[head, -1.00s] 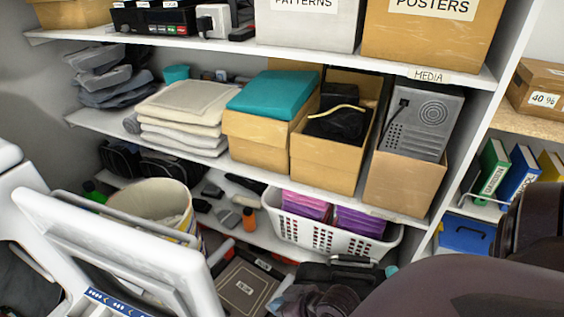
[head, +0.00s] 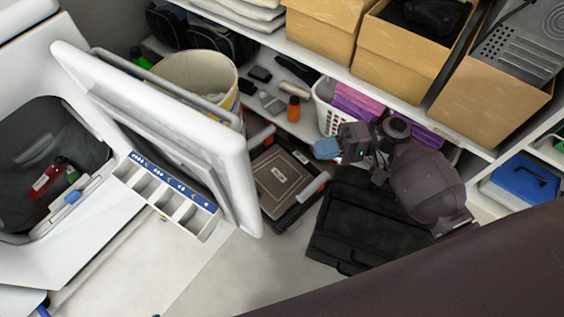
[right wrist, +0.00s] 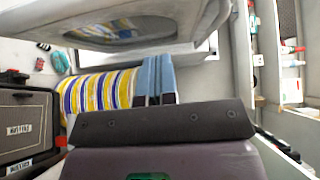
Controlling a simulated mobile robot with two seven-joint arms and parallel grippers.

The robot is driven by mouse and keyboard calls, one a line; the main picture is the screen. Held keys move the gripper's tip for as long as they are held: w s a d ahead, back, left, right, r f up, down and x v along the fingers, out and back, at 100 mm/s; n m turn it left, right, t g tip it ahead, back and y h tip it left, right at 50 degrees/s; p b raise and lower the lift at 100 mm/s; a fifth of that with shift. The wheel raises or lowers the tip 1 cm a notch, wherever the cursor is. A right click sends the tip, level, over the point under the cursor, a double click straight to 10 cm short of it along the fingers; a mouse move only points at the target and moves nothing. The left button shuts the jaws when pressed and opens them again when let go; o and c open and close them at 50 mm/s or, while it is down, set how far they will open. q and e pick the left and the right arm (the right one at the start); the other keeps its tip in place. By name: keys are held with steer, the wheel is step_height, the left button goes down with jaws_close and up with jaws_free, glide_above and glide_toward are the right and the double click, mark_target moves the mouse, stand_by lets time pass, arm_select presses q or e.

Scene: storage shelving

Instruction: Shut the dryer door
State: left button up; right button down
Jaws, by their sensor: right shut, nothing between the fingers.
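The white dryer (head: 85,205) stands at the left of the head view with a dark round opening (head: 45,160). Its white door (head: 190,120) stands wide open, swung out to the right of the opening. My right gripper (head: 326,149) has blue fingers, shut and empty, pointing left toward the door across a clear gap. In the right wrist view the blue fingers (right wrist: 156,80) point up, with part of the white door (right wrist: 140,25) beyond them. My left gripper is not in view.
A yellow-striped bin (head: 195,75) stands behind the door. A dark box (head: 282,178) and a black case (head: 345,225) lie on the floor below my right gripper. Shelves with cardboard boxes (head: 410,45) and a white basket (head: 328,112) line the back.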

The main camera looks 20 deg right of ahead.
steer(key=s+a, duration=0.1)
steer(key=a, duration=1.1)
steer(key=shift+s+a+r+b, duration=0.3)
steer(key=shift+s+a+b, duration=0.05)
steer(key=shift+s+b, duration=0.05)
steer(key=shift+s, duration=0.1)
